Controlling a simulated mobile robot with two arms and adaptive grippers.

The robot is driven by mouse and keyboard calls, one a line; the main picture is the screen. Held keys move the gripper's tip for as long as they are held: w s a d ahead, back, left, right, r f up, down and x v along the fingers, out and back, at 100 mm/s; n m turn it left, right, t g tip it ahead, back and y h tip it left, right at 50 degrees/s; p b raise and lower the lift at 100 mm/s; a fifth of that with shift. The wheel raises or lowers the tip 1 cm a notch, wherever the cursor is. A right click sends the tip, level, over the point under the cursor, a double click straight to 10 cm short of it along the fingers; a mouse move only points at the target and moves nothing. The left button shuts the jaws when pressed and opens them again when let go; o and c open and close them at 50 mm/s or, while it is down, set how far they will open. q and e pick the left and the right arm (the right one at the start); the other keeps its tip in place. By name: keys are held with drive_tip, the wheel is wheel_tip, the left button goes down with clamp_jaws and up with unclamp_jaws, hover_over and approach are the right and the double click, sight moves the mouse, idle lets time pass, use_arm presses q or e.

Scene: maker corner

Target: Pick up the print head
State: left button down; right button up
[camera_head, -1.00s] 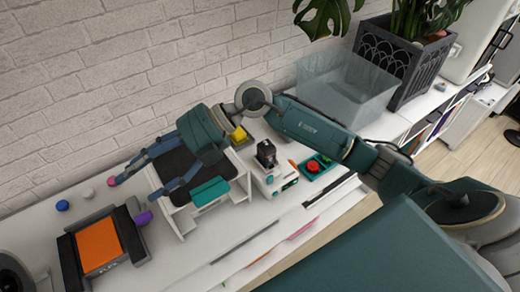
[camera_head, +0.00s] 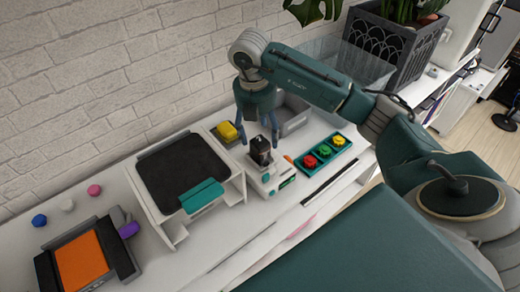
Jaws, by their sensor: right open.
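The black print head (camera_head: 260,151) appears to be the dark upright block on top of the small white and teal stand (camera_head: 266,180), in the middle of the bench. My right gripper (camera_head: 258,137) points down at it, with its two blue-grey fingers spread apart. The fingers are at or just above and behind the block's top; I cannot tell whether they touch it. Nothing is visible held between them. My left gripper is not in view.
A white frame with a black bed (camera_head: 183,170) stands left of the stand. A teal tray (camera_head: 319,165) with red, green and yellow round pieces is right. A yellow block (camera_head: 227,131) and a grey bin (camera_head: 294,121) are behind. A device with an orange plate (camera_head: 81,262) is front left.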

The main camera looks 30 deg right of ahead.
sight(260, 142)
drive_tip(key=shift+f+p, duration=0.3)
drive_tip(key=shift+f, duration=0.05)
wheel_tip(260, 142, down, 4)
drive_tip(key=shift+w+r+p, duration=0.15)
drive_tip(key=shift+p, duration=0.6)
drive_tip(key=shift+f, duration=0.45)
clamp_jaws()
